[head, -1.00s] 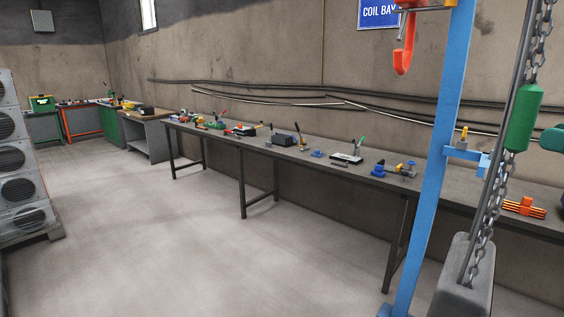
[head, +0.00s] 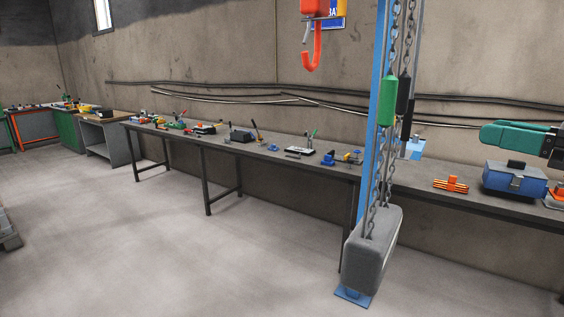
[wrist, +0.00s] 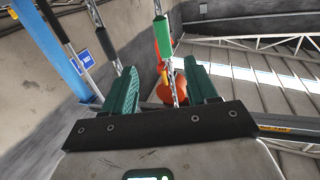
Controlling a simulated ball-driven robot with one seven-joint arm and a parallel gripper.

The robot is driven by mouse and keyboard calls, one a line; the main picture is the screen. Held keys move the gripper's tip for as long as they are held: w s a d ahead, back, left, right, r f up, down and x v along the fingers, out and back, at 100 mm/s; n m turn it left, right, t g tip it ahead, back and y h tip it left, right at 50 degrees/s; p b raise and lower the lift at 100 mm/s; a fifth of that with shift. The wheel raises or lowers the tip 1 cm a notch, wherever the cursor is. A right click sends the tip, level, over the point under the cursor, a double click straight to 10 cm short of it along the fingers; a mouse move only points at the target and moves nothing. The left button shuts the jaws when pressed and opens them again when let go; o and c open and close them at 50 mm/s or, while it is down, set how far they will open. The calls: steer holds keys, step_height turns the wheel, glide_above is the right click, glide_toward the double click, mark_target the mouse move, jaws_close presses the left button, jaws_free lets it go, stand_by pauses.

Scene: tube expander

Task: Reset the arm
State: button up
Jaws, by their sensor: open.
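My gripper (wrist: 162,92) shows two green fingers spread apart in the wrist view, with nothing held between them. In the head view a green finger of it (head: 508,135) is at the right edge, to the right of the hoist chains and above the bench; the rest is cut off. A chain with a green grip (head: 388,100) hangs beside one with a black grip (head: 404,90). In the wrist view the green grip (wrist: 163,36) and its chain appear beyond the gap between the fingers. The black grip (wrist: 107,42) is left of it.
A blue post (head: 373,110) and a hanging grey block (head: 371,245) stand in front of the long workbench (head: 265,150). An orange hook (head: 312,50) hangs above. A blue toolbox (head: 514,181) and an orange part (head: 452,185) lie on the bench.

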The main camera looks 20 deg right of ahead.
steer(key=w+a+f+m+g+h, duration=0.1)
steer(key=w+a+f+m, duration=0.15)
steer(key=f, duration=0.75)
steer(key=w+a+f+m+g, duration=0.1)
steer(key=w+a+f+g, duration=0.15)
steer(key=f, duration=0.65)
steer(key=s+a+f+m+g+h, duration=0.1)
steer(key=a+f+g, duration=0.15)
steer(key=f, duration=0.55)
steer(key=s+a+f+m+g, duration=0.1)
steer(key=a+f, duration=0.2)
steer(key=f, duration=0.5)
steer(key=s+a+f+g+h, duration=0.1)
steer(key=s+a+f+g, duration=0.2)
steer(key=f, duration=0.4)
steer(key=s+a+f+g, duration=0.1)
steer(key=s+a+f, duration=0.1)
steer(key=s+f, duration=0.4)
steer(key=s+a+f+g+h, duration=0.1)
steer(key=s+f+g, duration=0.1)
steer(key=s+f, duration=0.2)
steer(key=s+a+f+n+g+h, duration=0.1)
steer(key=s+f, duration=0.4)
steer(key=s, duration=0.6)
steer(key=shift+g+h, duration=0.5)
steer(key=shift+g, duration=0.5)
